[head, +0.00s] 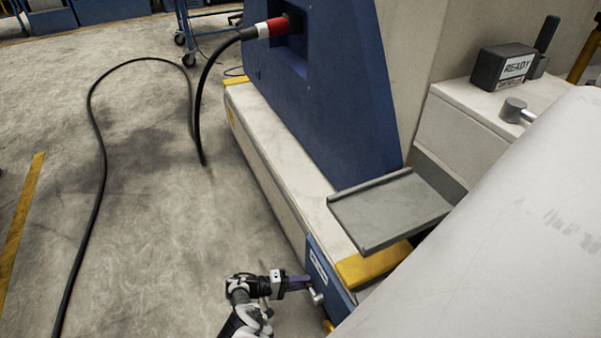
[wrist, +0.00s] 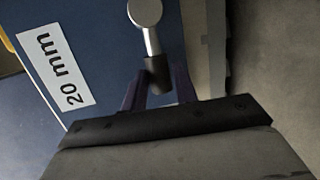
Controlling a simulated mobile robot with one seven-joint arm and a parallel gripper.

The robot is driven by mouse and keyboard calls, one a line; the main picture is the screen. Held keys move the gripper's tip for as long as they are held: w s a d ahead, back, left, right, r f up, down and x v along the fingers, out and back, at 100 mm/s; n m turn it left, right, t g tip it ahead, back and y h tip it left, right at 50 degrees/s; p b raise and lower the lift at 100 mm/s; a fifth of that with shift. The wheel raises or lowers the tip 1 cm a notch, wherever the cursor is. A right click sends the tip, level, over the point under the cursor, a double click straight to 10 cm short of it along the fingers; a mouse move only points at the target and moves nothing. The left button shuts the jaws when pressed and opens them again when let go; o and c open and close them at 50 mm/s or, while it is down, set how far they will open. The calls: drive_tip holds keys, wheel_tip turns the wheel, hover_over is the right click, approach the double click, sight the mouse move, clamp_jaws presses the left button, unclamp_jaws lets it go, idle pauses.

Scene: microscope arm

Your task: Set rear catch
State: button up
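The rear catch (wrist: 153,42) is a small lever with a round silver knob and a dark collar. It sits on the blue end face of the machine base, beside a white "20 mm" label (wrist: 56,65). In the head view its silver knob (head: 316,297) shows just right of my gripper (head: 300,283). In the wrist view my gripper (wrist: 159,85) has its two purple fingers close on either side of the dark collar, with no clear gap. It looks shut on the catch. The collar's far side is hidden.
A grey tray (head: 390,212) juts out above the yellow-edged base (head: 370,266). A black box marked READY (head: 512,66) stands on the ledge at right. A white panel (head: 490,240) fills the lower right. A black cable (head: 98,130) lies on the open floor at left.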

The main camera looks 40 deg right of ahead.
drive_tip(key=o, duration=0.3)
drive_tip(key=v, duration=1.3)
drive_tip(key=shift+w+a+b, duration=0.2)
drive_tip(key=shift+a+b, duration=0.2)
